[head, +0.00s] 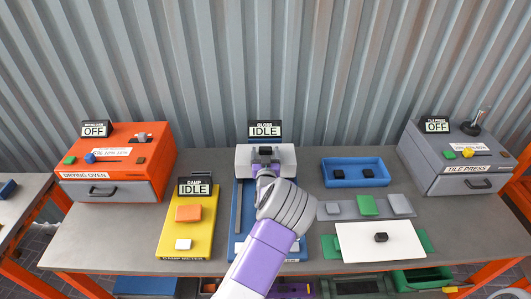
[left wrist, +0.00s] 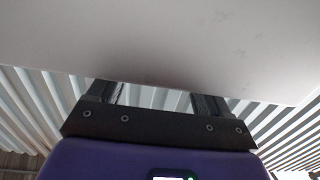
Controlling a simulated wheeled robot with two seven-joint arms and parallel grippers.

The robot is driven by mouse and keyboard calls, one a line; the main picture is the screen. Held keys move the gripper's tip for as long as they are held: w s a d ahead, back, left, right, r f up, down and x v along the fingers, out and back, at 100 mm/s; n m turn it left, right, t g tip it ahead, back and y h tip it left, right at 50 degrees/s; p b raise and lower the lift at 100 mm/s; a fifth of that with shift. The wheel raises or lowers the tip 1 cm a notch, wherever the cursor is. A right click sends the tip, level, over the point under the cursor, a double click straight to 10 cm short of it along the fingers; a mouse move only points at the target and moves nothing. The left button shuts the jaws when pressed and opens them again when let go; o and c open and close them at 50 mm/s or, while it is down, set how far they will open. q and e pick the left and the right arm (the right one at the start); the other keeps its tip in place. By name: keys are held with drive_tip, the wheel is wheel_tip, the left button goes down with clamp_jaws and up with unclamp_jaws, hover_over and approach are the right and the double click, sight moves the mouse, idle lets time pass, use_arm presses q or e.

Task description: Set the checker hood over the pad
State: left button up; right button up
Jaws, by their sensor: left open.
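The checker hood (head: 282,156) is a light grey block with a dark knob (head: 265,151) on it. It sits at the far end of a blue base (head: 245,215), below a sign reading GLOSS IDLE (head: 265,130). My left gripper (head: 266,171) is open at the hood's near side, close to the knob; I cannot tell if it touches. My purple and white arm covers much of the base, and I cannot make out the pad. In the left wrist view the open fingers (left wrist: 155,95) reach up behind a large pale surface, which hides their tips. My right gripper is not in view.
Right are a blue tray (head: 337,181) with two dark pieces, a grey strip (head: 343,217) with tiles, and a white board (head: 360,249) with a black knob. The drying oven (head: 115,165) and tile press (head: 450,155) flank the table.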

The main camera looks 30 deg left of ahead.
use_arm(q)
drive_tip(key=shift+w+a, duration=0.2)
drive_tip(key=shift+w, duration=0.15)
drive_tip(key=shift+c, duration=0.3)
